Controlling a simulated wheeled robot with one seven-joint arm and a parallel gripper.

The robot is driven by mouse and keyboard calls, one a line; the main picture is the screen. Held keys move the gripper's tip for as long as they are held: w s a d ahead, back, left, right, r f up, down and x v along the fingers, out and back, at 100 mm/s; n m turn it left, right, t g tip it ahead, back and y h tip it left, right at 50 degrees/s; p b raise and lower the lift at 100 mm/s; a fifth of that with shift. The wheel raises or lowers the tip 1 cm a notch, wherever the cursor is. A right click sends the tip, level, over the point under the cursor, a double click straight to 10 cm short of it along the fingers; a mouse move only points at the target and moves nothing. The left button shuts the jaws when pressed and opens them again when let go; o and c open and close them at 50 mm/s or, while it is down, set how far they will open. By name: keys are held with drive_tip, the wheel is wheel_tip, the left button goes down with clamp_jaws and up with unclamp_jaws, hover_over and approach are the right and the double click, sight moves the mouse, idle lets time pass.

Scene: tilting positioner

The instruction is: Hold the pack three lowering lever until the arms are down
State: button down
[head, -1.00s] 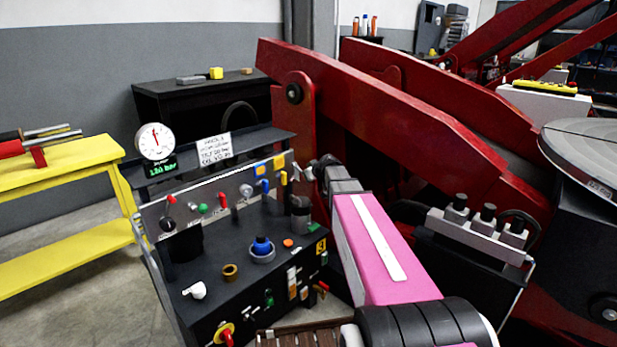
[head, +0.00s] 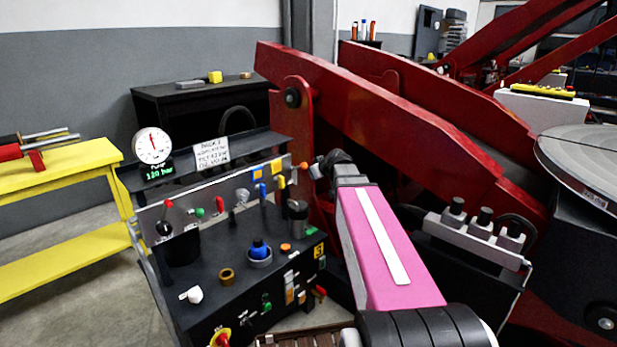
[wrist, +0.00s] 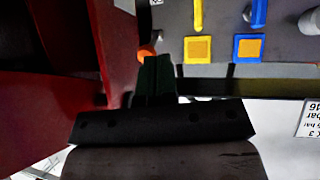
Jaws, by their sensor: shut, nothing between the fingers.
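The control console (head: 215,300) stands at the left with a row of levers on its upright panel. A blue lever (head: 262,192) and a yellow lever (head: 281,183) are near the panel's right end; they also show in the wrist view, blue (wrist: 258,12) and yellow (wrist: 198,15). An orange knob (head: 303,166) is at the panel's right edge. My gripper (wrist: 155,62) is shut and empty, its tips right by the orange knob (wrist: 147,52); contact cannot be told. Lever lettering is not readable. The red arms (head: 400,110) slope from upper left to lower right.
A gauge (head: 152,146) above the console has a display reading about 120 bar. A sign (head: 211,153) stands beside it. A yellow bench (head: 70,160) is at the left. The red arm is close beside my gripper. A grey valve block (head: 470,238) is at the right.

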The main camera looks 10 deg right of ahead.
drive_tip(key=shift+v, duration=1.55)
drive_tip(key=shift+f, duration=0.2)
